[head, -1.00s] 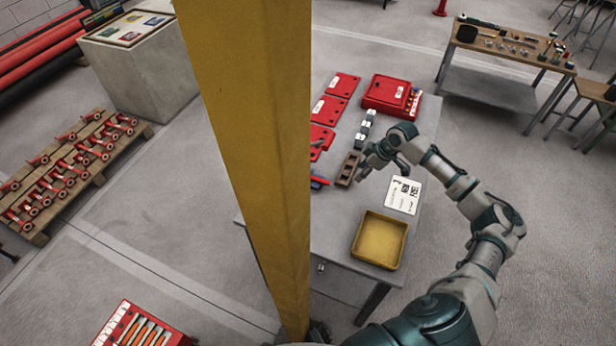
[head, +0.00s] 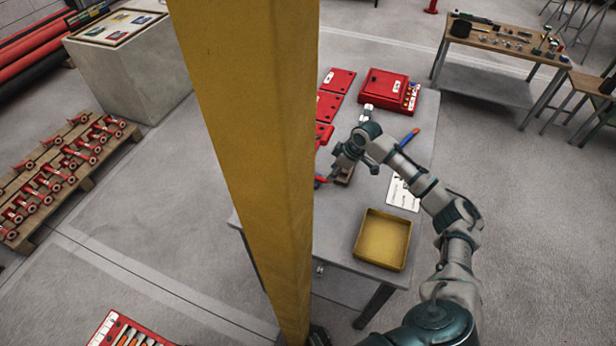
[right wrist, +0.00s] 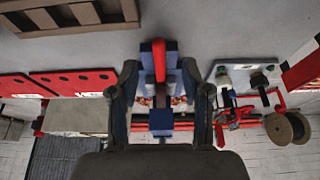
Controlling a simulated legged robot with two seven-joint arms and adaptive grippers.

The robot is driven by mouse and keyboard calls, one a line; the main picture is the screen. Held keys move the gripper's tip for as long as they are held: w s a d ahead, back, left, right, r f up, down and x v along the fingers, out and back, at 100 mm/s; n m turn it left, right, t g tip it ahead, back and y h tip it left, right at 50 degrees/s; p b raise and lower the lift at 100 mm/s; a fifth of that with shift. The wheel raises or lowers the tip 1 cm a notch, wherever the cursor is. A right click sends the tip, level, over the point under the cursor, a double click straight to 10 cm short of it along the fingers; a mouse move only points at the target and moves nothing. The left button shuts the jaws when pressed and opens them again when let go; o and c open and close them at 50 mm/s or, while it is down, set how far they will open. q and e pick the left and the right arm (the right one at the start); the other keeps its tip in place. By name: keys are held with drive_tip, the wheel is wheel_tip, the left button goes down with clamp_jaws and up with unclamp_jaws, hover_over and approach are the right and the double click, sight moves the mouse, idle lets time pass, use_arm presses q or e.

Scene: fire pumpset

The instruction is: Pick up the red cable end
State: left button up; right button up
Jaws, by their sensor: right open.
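The red cable end (right wrist: 159,60) shows in the right wrist view as a short red rod standing in front of a blue block (right wrist: 161,122). In the head view, a small red and blue piece (head: 320,181) shows at the edge of the yellow column, partly hidden by it. My right gripper (head: 343,160) is over the grey table beside that piece. In the right wrist view its two fingers (right wrist: 165,85) are spread on either side of the red rod, with gaps visible. I cannot tell its depth between them. My left gripper is not in view.
A yellow column (head: 245,150) blocks the table's left part. A brown slotted tray (right wrist: 70,14) lies near the gripper. A yellow tray (head: 382,240), white card (head: 404,194), blue-orange tool (head: 410,136) and red box (head: 384,90) are on the table.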

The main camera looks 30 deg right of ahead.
sight(317, 178)
drive_tip(key=w+a, duration=0.2)
drive_tip(key=a, duration=0.1)
drive_tip(key=shift+w, duration=0.4)
drive_tip(key=shift+f, duration=0.1)
drive_tip(key=f, duration=0.2)
drive_tip(key=w+f+b, duration=0.1)
drive_tip(key=f, duration=0.1)
drive_tip(key=shift+w+f, duration=0.2)
drive_tip(key=shift+f, duration=0.1)
drive_tip(key=shift+w+a+f, duration=0.1)
drive_tip(key=shift+a+r, duration=0.2)
drive_tip(key=shift+a, duration=0.2)
drive_tip(key=c, duration=0.8)
clamp_jaws()
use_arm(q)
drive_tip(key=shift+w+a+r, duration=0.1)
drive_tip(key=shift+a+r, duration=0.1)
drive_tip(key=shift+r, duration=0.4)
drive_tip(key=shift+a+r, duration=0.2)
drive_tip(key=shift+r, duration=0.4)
